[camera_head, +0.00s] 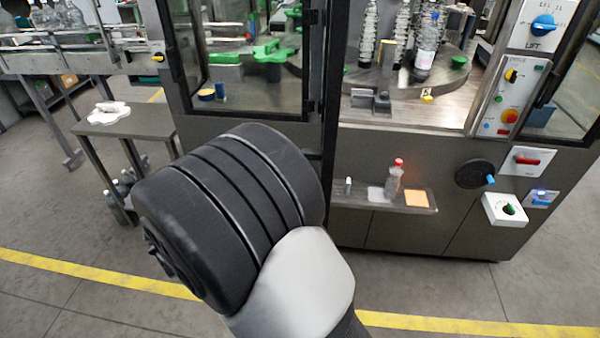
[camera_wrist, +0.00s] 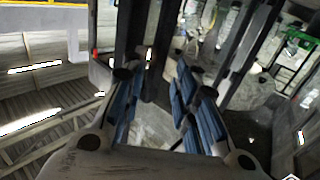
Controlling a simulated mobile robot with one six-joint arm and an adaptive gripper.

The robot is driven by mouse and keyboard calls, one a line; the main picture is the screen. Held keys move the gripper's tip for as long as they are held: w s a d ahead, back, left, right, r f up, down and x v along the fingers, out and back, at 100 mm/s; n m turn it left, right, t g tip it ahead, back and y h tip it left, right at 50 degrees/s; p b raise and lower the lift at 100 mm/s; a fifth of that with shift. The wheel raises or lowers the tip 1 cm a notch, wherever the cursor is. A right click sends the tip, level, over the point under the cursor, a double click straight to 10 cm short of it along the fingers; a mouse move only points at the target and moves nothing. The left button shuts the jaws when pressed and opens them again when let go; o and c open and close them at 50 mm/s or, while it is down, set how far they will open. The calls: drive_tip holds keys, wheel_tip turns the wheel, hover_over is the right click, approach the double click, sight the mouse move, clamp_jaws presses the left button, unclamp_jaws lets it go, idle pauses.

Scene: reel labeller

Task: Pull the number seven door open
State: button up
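The machine front has dark-framed glass doors. A glazed panel with a dark frame (camera_head: 169,62) stands left, a dark upright (camera_head: 330,70) stands at the middle, and another glazed panel (camera_head: 578,85) is at the far right. I can read no number seven on any of them. My gripper (camera_wrist: 154,78) shows in the wrist view with its two blue-padded fingers well apart. Dark frame uprights (camera_wrist: 166,35) rise beyond the fingertips. I cannot tell whether the fingers touch or straddle a handle. In the head view my thick black arm hides the gripper.
A small side table (camera_head: 140,122) with a white item stands left. A shelf (camera_head: 350,198) with a red-capped bottle (camera_head: 394,178) juts from the machine front. A black round knob (camera_head: 474,174) and control panels (camera_head: 507,95) are right. A yellow floor line (camera_head: 90,273) crosses open floor.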

drive_tip(key=v, duration=0.8)
drive_tip(key=shift+s, duration=0.55)
drive_tip(key=shift+f, duration=0.15)
